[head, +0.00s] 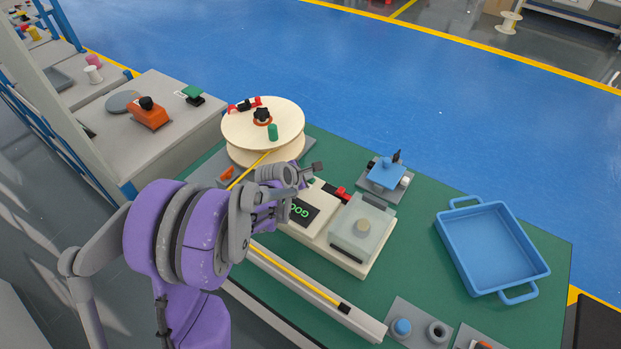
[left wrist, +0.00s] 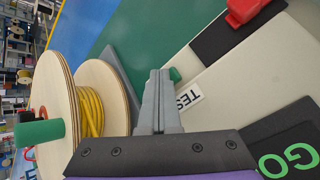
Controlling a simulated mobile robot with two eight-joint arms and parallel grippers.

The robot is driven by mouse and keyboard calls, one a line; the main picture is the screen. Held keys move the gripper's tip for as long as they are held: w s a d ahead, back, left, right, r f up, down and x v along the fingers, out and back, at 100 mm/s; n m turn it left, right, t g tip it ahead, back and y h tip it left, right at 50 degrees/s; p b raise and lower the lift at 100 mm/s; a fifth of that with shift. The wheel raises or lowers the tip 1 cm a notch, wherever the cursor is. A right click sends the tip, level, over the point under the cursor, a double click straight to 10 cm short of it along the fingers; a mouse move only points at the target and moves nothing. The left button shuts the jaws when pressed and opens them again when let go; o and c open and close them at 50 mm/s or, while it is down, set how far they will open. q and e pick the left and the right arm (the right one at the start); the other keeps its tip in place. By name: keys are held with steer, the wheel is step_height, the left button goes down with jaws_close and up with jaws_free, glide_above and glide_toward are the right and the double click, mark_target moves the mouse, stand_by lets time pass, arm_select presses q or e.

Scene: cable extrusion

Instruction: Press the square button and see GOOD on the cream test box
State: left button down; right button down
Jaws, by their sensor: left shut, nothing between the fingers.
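The cream test box (head: 326,220) stands on the green bench top. My right gripper is not in view.
A wooden cable spool (head: 285,112) stands just behind my left gripper. A red lever (head: 342,194) and a clear cover (head: 362,232) are on the box. A blue fixture (head: 387,174) and blue tray (head: 490,247) stand to the right. A yellow cable (head: 295,280) lies along the front channel.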

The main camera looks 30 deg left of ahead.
arm_select(q)
steer(key=shift+r+p, duration=0.45)
steer(key=shift+r, duration=0.4)
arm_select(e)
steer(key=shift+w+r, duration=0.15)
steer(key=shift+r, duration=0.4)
